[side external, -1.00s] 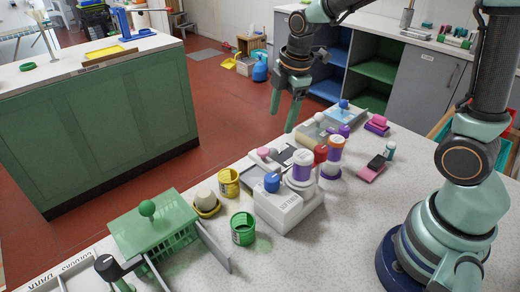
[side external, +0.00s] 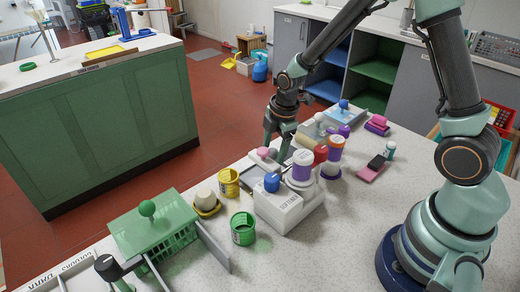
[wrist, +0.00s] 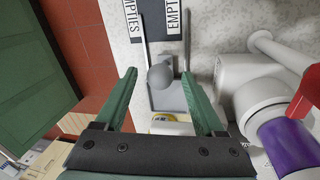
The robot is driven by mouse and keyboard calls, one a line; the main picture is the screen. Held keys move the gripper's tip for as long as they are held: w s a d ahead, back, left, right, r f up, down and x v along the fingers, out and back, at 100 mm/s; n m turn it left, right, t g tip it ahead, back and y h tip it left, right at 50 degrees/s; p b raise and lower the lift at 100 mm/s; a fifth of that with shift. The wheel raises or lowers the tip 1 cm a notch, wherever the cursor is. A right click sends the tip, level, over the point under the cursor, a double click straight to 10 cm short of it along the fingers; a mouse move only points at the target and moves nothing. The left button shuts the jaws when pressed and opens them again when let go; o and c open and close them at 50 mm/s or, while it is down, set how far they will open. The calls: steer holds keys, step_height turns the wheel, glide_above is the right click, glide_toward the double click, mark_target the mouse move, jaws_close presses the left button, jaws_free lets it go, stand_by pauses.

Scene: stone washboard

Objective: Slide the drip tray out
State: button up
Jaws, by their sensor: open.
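In the wrist view, a small grey tray (wrist: 167,98) with a round grey knob (wrist: 160,76) lies between two thin pale rails; I take it for the drip tray. My gripper (side external: 277,148) is open and points down over the counter behind the white box with the blue knob. In the wrist view my gripper's green fingers (wrist: 158,74) stand on either side of the knob, with gaps showing. I cannot tell their height above it. In the side view the fingers hide much of this spot.
Yellow (side external: 228,182) and green (side external: 242,229) cups and a green basket (side external: 155,230) stand left.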

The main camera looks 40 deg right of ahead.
steer(key=shift+f, duration=0.15)
jaws_close()
stand_by(1.4)
